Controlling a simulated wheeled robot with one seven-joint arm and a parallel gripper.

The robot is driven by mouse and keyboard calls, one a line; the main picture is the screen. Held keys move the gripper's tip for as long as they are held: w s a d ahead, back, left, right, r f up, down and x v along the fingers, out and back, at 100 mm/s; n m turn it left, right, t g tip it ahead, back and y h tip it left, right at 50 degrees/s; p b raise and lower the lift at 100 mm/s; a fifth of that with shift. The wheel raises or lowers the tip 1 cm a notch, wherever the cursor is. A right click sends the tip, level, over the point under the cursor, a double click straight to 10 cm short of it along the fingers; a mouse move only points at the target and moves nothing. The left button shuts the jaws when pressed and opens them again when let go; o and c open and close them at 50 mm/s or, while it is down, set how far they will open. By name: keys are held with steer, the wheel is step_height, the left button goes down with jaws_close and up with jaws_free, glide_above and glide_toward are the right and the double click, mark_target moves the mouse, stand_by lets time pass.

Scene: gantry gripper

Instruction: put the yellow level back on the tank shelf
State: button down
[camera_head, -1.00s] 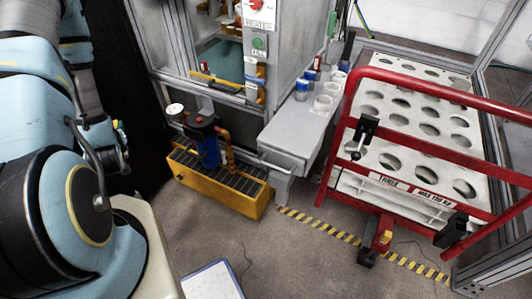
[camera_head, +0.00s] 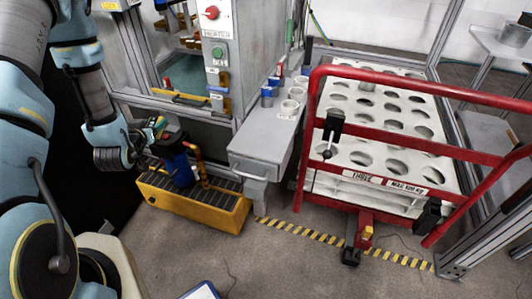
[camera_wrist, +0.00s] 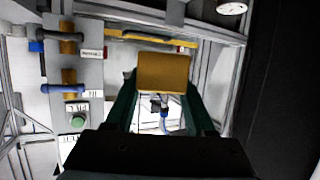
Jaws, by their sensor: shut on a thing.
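My gripper (camera_wrist: 162,98) is shut on a yellow-orange block-shaped thing, which I take to be the yellow level (camera_wrist: 163,72). Only its near face shows between the dark green fingers, so its full length is hidden. In the head view my gripper (camera_head: 158,128) is at the left, in front of the tank frame and over the blue filter; the held thing is barely visible there. The tank shelf (camera_head: 205,112) is the metal ledge at the tank's front, behind and to the right of my gripper. A thin yellow bar (camera_head: 190,97) lies along the tank opening.
A blue filter (camera_head: 182,170) stands on a yellow grated tray (camera_head: 195,207) below my gripper. A control post (camera_head: 218,50) with red and green controls rises right of the tank. A grey bench (camera_head: 262,145) with cups and a red-railed cart (camera_head: 385,150) stand farther right.

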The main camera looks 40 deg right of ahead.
steer(key=s+d+r+m+g+h+b, duration=0.1)
steer(key=s+d+m+g+h, duration=0.2)
steer(key=d, duration=0.5)
steer(key=s+d+m+g+h+b, duration=0.1)
steer(key=s+d+m+g+h, duration=0.15)
steer(key=s+d, duration=0.4)
steer(key=m+g+b, duration=0.3)
steer(key=m+g, duration=0.5)
steer(key=g, duration=0.1)
glide_above(273, 150)
step_height(273, 150, down, 4)
steer(key=shift+d+r, duration=0.1)
steer(key=shift+r, duration=0.15)
steer(key=shift+f+p, duration=0.3)
steer(key=shift+f, duration=2)
steer(key=shift+f, duration=0.15)
steer(key=shift+c, duration=1.3)
jaws_free()
